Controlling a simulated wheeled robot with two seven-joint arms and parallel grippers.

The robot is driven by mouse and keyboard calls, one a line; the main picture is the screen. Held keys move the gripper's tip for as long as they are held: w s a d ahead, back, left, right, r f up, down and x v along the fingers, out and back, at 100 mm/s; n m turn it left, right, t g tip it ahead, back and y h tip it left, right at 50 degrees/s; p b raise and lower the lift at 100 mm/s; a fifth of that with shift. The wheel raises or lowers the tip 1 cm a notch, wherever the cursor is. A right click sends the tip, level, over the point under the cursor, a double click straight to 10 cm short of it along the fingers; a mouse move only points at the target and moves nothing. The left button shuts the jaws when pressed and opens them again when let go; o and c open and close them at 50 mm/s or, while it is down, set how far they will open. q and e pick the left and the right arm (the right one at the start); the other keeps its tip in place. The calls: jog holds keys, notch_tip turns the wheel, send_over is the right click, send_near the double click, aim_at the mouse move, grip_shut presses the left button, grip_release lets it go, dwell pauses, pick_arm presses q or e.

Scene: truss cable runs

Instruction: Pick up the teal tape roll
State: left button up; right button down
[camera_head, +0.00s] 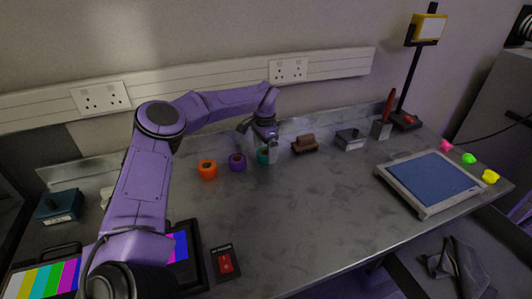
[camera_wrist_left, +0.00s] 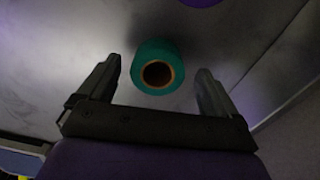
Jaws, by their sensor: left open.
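The teal tape roll (camera_head: 262,157) stands on the grey bench near the back, at the right end of a short row of rolls. In the head view my left gripper (camera_head: 268,150) is right over it and partly hides it. In the left wrist view the teal tape roll (camera_wrist_left: 157,68) shows its dark round hole, between and slightly beyond the two fingertips. My left gripper (camera_wrist_left: 155,85) is open, with a finger on each side of the roll and visible gaps to it. My right gripper is not in view.
A purple roll (camera_head: 237,162) and an orange roll (camera_head: 207,169) stand left of the teal one. A brown block-like object (camera_head: 305,144) is to the right. A blue-topped panel (camera_head: 433,179) lies at the right. The bench front centre is clear.

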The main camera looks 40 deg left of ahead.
pick_arm(q)
jog(key=shift+d+f, duration=0.1)
jog(key=shift+f, duration=0.7)
jog(key=shift+s, duration=0.1)
jog(key=c, duration=1.1)
jog(key=shift+c, duration=0.2)
